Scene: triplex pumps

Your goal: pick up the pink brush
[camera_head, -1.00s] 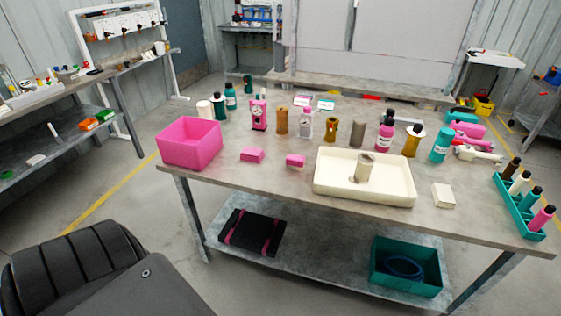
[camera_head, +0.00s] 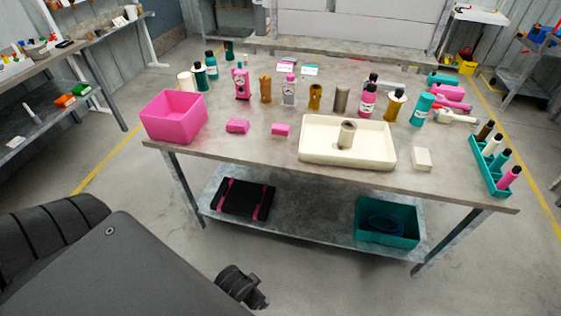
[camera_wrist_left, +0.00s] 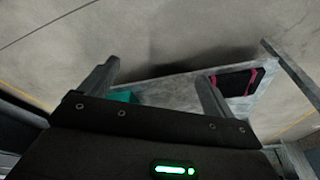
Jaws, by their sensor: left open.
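Two small pink blocks lie on the workbench: a left one (camera_head: 237,126) and a right one (camera_head: 281,130). They are too small for me to tell which, if either, is the pink brush. My left gripper (camera_wrist_left: 155,85) shows in the wrist view, its two grey fingers wide apart with nothing held between them. It is away from the pink blocks, which that view does not show. My right gripper is not in view.
The workbench (camera_head: 225,157) also carries a pink bin (camera_head: 173,125), a cream tray (camera_head: 318,163) holding a cylinder, several bottles and a teal rack (camera_head: 490,178). The lower shelf holds a black strapped case (camera_head: 243,198) and a teal crate (camera_head: 390,236). Bare bench surrounds the pink blocks.

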